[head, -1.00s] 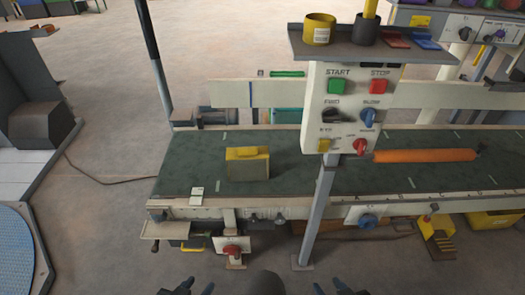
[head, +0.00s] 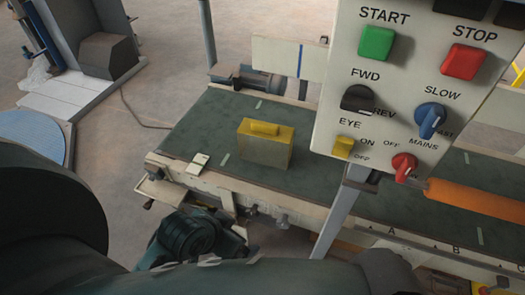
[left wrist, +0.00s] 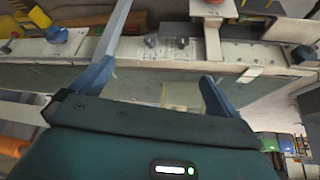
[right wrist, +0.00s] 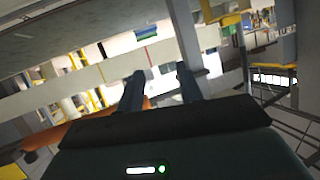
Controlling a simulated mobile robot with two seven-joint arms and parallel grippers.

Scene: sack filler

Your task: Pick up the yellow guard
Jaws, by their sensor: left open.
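The yellow guard (head: 266,146) is a box shape with a solid yellow top and duller see-through-looking sides. It stands upright on the dark green belt (head: 215,125), near its left end. My left gripper (left wrist: 157,70) is open, with its two fingers apart beside the machine's pale front rail. A faint yellowish patch shows between those fingers, but I cannot tell if it is the guard. My right gripper (right wrist: 160,80) has its fingers apart and nothing between them. In the head view my arms fill the bottom edge, and the guard stands clear of them.
A control panel (head: 398,95) with buttons and knobs hangs on a grey post (head: 340,215) to the right of the guard. A small white block (head: 199,163) sits at the belt's near left edge.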

